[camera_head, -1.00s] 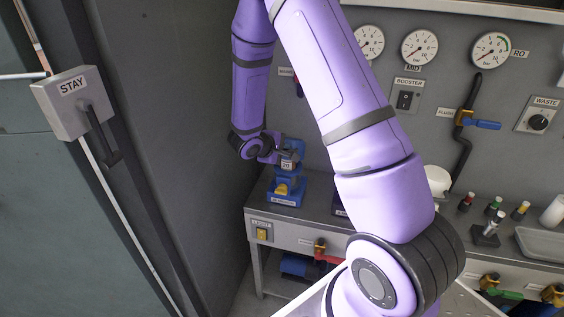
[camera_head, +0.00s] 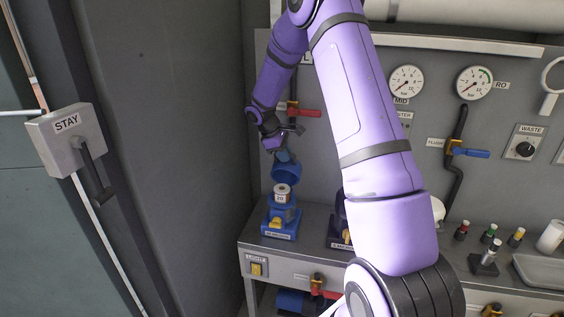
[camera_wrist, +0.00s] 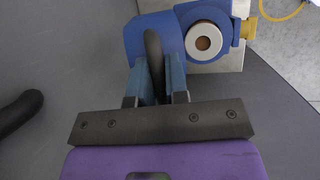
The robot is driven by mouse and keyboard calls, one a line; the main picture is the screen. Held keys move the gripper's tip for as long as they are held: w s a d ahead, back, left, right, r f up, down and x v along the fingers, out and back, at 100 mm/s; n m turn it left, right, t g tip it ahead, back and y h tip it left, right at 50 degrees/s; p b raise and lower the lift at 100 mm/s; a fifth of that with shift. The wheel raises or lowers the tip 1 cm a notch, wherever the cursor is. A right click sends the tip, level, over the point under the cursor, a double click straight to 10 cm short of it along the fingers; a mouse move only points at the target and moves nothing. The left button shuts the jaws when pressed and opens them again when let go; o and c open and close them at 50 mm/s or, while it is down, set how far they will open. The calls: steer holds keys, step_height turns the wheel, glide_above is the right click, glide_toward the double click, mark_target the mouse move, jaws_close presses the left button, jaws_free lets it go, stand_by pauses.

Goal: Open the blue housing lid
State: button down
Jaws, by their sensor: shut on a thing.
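The blue housing (camera_head: 281,220) stands at the left end of the bench, with a yellow part low on its front. Its blue lid (camera_head: 286,174) is raised and tilted up above it. A pale cylinder (camera_head: 282,192) shows in the open housing; in the wrist view its round end (camera_wrist: 205,42) is white with a brown centre. My gripper (camera_head: 284,154) is at the top of the lid. In the wrist view my gripper (camera_wrist: 159,82) is shut on the lid's dark curved handle (camera_wrist: 153,48), with the blue lid (camera_wrist: 138,42) just beyond.
A second, dark unit (camera_head: 338,228) stands to the right, partly hidden by my arm. A red-handled valve (camera_head: 306,112) is on the back panel close to my wrist. A grey STAY box (camera_head: 68,140) with a lever is at the far left.

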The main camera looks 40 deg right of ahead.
steer(key=w+d+g+y, duration=0.1)
steer(key=w+d, duration=0.1)
steer(key=d, duration=0.1)
steer(key=shift+w+y, duration=0.15)
steer(key=shift+y, duration=0.25)
steer(key=shift+w+d, duration=0.45)
steer(key=shift+d, duration=0.2)
steer(key=c, duration=1.2)
jaws_free()
steer(key=shift+w+d, duration=0.1)
steer(key=shift+d, duration=0.05)
steer(key=shift+o, duration=0.3)
steer(key=v, duration=1)
steer(key=shift+w+r, duration=0.25)
steer(key=shift+r, duration=0.05)
